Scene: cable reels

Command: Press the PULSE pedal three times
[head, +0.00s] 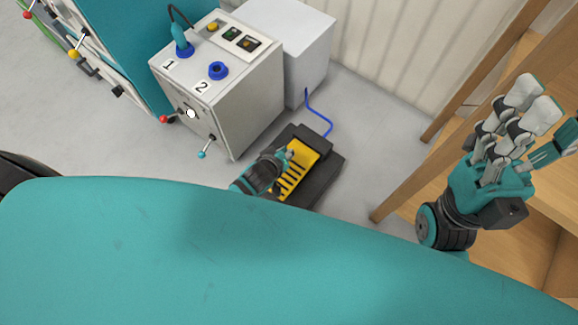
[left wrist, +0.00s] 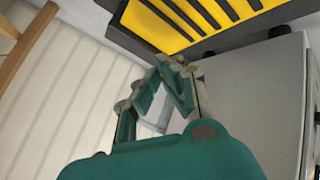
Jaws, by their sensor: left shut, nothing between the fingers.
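The pedal (head: 306,160) has a yellow top with black ribs and sits in a black housing (head: 325,178) on the floor. No PULSE lettering is readable. My left gripper (head: 287,153) is shut and empty, at the left side of the pedal top and partly covering it. In the left wrist view the shut fingertips (left wrist: 172,62) are close to the yellow pedal surface (left wrist: 150,24); I cannot tell whether they touch it. My right gripper (head: 535,120) is open and empty at the far right, away from the pedal.
A grey control box (head: 235,105) with numbered blue sockets, buttons and levers stands behind left of the pedal. A blue cable (head: 322,112) runs from the pedal to a white box (head: 300,40). A wooden shelf (head: 410,175) stands right. Grey floor lies clear between shelf and pedal.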

